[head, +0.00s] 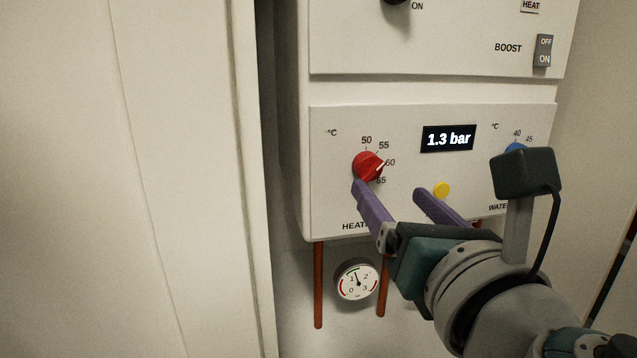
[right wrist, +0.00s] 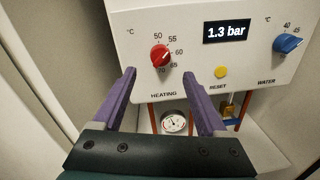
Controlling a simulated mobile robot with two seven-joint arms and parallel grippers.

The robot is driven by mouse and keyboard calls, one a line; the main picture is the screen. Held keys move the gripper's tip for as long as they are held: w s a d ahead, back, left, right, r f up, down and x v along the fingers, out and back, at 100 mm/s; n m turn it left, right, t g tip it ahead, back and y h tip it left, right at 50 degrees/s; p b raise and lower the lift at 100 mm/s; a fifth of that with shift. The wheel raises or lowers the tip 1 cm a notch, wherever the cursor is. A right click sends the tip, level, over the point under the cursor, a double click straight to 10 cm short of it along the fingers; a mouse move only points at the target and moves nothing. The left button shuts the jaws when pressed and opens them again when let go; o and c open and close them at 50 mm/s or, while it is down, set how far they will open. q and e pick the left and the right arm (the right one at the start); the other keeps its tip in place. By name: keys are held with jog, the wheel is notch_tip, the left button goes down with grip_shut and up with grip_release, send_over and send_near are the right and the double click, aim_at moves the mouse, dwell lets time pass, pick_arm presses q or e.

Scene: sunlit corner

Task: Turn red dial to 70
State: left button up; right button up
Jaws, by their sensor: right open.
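The red dial (head: 367,166) sits on the white boiler panel, above the HEATING label. Its white mark points right, close to 60. In the right wrist view the red dial (right wrist: 160,56) shows with 50, 55, 60, 65 and 70 around it. My right gripper (head: 388,187) is open and empty, its two purple fingers reaching toward the panel. In the head view its left finger overlaps the area just below the dial, hiding the 70 mark. In the right wrist view the gripper (right wrist: 172,73) has the dial between and beyond its fingertips. My left gripper is not in view.
A display (head: 448,138) reads 1.3 bar. A yellow reset button (head: 441,190) lies right of the dial, near the right finger. A blue WATER dial (right wrist: 287,43) is further right. A pressure gauge (head: 356,281) and copper pipes (head: 318,285) are below. A pale door or wall stands left.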

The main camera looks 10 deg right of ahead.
aim_at(373, 173)
jog(key=w, duration=0.7)
jog(key=shift+w+d+b, duration=0.15)
jog(key=shift+w+b, duration=0.1)
jog(key=shift+b, duration=0.1)
grip_shut()
